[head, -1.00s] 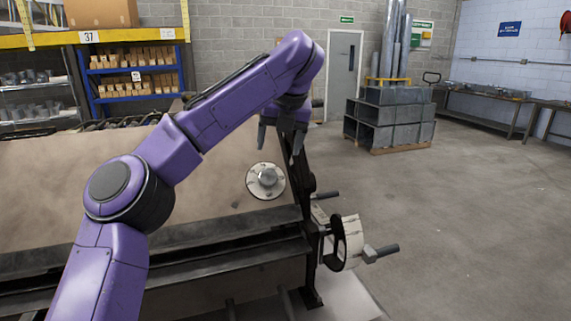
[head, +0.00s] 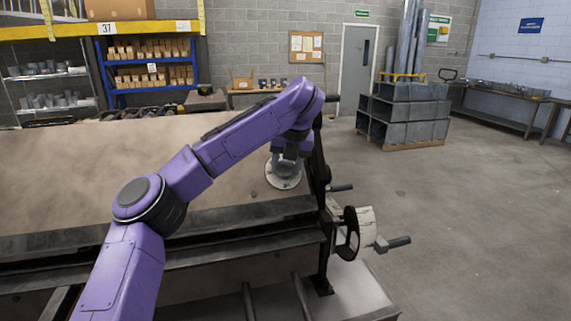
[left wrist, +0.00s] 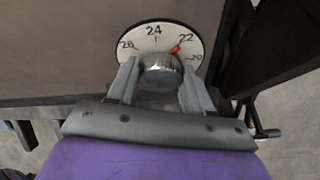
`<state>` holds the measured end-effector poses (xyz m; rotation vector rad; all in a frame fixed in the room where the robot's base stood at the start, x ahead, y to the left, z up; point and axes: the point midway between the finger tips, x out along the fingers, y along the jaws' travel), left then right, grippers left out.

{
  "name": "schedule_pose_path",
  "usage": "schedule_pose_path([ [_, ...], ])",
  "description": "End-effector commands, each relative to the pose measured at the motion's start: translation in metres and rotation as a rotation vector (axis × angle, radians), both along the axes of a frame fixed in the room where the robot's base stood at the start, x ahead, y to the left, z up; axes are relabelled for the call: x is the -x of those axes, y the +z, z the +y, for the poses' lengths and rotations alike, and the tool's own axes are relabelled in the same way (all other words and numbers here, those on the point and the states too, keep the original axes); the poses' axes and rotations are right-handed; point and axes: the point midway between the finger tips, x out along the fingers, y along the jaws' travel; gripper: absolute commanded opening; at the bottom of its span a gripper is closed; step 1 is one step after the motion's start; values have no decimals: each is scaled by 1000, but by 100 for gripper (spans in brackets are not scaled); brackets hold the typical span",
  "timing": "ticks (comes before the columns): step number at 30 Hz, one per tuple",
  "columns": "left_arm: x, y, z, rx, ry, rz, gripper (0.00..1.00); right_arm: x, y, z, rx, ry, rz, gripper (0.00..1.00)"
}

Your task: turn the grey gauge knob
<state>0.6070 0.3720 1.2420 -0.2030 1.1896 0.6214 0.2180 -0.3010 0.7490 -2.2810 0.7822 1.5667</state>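The grey gauge knob (left wrist: 160,72) is a round metal knob on a white dial (left wrist: 145,35) with black numbers. A red pointer (left wrist: 174,49) lies beside the 22. My right gripper is not in view.
A dark upright frame (head: 318,190) stands just right of the dial. Stacked grey ducts (head: 408,115) stand farther back. The floor at right is clear.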

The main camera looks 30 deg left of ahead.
Motion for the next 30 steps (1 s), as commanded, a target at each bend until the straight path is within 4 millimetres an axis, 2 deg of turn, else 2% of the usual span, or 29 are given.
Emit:
schedule_pose_path([
  [8,-1,-1,2,-2,4,-3,20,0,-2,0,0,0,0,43],
  [14,0,-4,2,21,38,-32,20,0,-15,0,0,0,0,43],
  [20,1,-7,3,77,125,-100,20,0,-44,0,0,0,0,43],
  [30,3,-9,5,222,346,-269,20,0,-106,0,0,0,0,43],
])
